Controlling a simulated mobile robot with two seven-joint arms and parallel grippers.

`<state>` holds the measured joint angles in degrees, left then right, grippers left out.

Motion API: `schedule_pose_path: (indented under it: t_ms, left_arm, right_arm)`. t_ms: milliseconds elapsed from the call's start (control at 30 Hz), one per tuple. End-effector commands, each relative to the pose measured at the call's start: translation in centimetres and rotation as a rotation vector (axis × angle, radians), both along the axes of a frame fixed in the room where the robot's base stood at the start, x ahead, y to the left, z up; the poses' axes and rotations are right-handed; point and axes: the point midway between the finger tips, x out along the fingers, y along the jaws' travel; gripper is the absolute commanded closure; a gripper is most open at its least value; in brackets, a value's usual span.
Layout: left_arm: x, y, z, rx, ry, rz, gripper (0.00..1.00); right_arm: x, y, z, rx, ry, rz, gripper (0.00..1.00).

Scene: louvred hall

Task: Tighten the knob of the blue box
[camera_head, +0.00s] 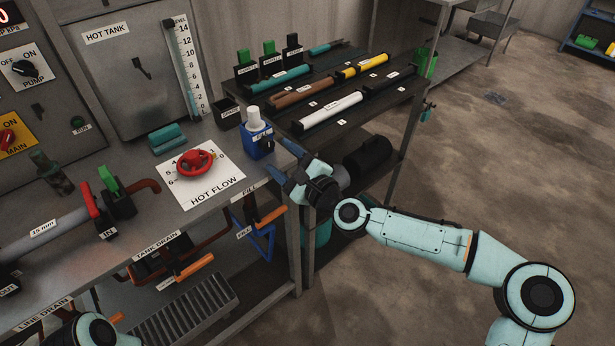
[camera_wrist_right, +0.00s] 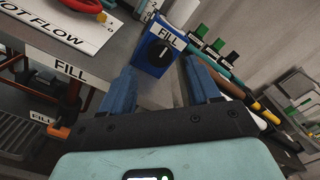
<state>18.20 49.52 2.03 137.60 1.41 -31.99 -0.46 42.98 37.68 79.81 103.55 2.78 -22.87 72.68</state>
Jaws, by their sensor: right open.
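The blue box (camera_head: 257,148) stands at the right end of the grey workbench, with a white cylinder (camera_head: 253,118) on top. In the right wrist view the blue box (camera_wrist_right: 146,60) shows its FILL label and a round black knob (camera_wrist_right: 159,55) with a white mark pointing roughly upward. My right gripper (camera_head: 283,160) is just to the right of the box, open and empty. Its two blue fingers (camera_wrist_right: 162,88) point at the knob face, one on each side, apart from it. Only part of my left arm shows at the bottom left; its gripper is out of view.
A red handwheel (camera_head: 196,162) sits on the HOT FLOW plate, left of the box. A dark bin (camera_head: 229,115) stands behind the box. A dark rack table (camera_head: 310,128) with coloured tubes is to the right. Orange-handled valves (camera_head: 196,266) hang below the bench edge. The floor at right is clear.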

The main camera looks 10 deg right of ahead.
Motion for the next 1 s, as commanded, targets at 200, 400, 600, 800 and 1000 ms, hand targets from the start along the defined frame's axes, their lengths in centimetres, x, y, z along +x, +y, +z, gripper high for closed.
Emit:
schedule_pose_path:
  t_ms: [200, 400, 600, 800, 1000]
  left_arm:
    - [-1.2, -0.6, 1.0, -0.016, 0.03, -0.013, 0.38]
    - [-2.5, -1.3, 2.0, -0.033, 0.066, -0.028, 0.38]
    - [-3.4, -1.7, 2.6, -0.044, 0.09, -0.038, 0.38]
    - [-3.6, -1.8, 2.7, -0.047, 0.095, -0.039, 0.38]
    - [-3.6, -1.8, 2.7, -0.046, 0.095, -0.039, 0.38]
  right_arm:
    - [-3.5, -2.2, 0.1, -0.002, 0.001, -0.003, 0.39]
    - [-6.4, -3.7, 0.2, -0.002, 0.001, -0.001, 0.39]
    - [-7.9, -4.6, 0.1, 0.001, 0.001, -0.001, 0.39]
    - [-8.3, -4.8, 0.1, 0.0, 0.0, 0.0, 0.39]
    - [-8.3, -4.7, 0.0, 0.0, 0.0, 0.0, 0.39]
